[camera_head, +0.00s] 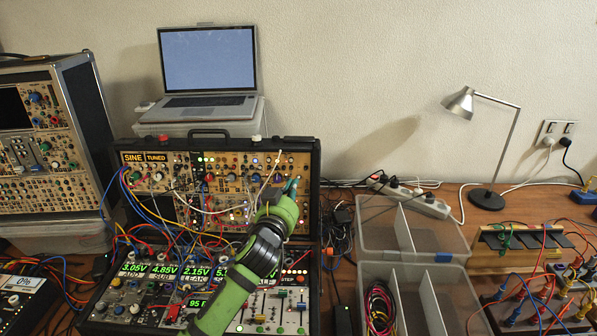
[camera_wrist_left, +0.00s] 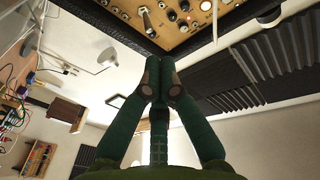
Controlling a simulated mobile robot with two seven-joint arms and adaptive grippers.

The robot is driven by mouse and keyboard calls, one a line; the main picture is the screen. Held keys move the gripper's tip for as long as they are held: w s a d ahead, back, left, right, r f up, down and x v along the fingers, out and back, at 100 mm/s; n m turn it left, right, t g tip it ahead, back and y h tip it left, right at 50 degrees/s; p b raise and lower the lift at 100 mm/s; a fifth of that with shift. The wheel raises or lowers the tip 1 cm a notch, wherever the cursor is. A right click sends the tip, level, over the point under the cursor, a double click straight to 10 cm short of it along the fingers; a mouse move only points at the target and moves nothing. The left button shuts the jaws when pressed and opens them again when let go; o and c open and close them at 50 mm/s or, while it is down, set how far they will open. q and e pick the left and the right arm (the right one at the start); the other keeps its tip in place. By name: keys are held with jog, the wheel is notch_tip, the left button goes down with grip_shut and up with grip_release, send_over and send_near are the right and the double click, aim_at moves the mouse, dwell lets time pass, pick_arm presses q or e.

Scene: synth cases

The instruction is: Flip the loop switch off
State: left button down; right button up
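The modular synth case (camera_head: 318,165) stands open on the table, its upper panel full of knobs, jacks and cables. My left gripper (camera_head: 291,186) reaches over the lower panel to the right part of the upper panel. In the left wrist view its two green fingers (camera_wrist_left: 152,62) meet at the tips, with nothing visible between them. A metal toggle switch (camera_wrist_left: 147,20) stands on the panel just beyond the fingertips, apart from them in the picture. I cannot read a loop label, nor tell this switch's position. The gripper and forearm hide part of both panels. My right gripper is not in view.
Patch cables (camera_head: 165,232) hang across the left and middle of the case. A laptop (camera_head: 208,65) stands behind it, and another synth case (camera_head: 45,140) at the left. Clear divided bins (camera_head: 388,250), a power strip (camera_head: 412,196) and a lamp (camera_head: 487,199) are to the right.

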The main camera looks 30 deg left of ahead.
aim_at(302, 166)
pick_arm(q)
jog(key=p+x, duration=0.1)
jog(key=x, duration=0.5)
jog(key=shift+w, duration=0.2)
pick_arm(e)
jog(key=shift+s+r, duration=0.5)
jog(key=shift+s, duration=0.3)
pick_arm(q)
jog(key=shift+f+b, duration=0.1)
jog(key=shift+b, duration=0.45)
jog(key=t+b, duration=0.1)
jog(key=b, duration=0.2)
jog(key=f+t+b, duration=0.1)
jog(key=b, duration=0.2)
jog(key=s+b, duration=0.1)
jog(key=b, duration=0.3)
jog(key=shift+d+f+m+t, duration=0.2)
jog(key=shift+f+m+t, duration=0.05)
jog(key=shift+m+t, duration=0.15)
jog(key=shift+f, duration=0.15)
jog(key=shift+s, duration=0.1)
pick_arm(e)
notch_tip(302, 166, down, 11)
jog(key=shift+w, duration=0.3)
pick_arm(q)
jog(key=v, duration=1.1)
jog(key=shift+s+d, duration=0.15)
jog(key=shift+s, duration=0.25)
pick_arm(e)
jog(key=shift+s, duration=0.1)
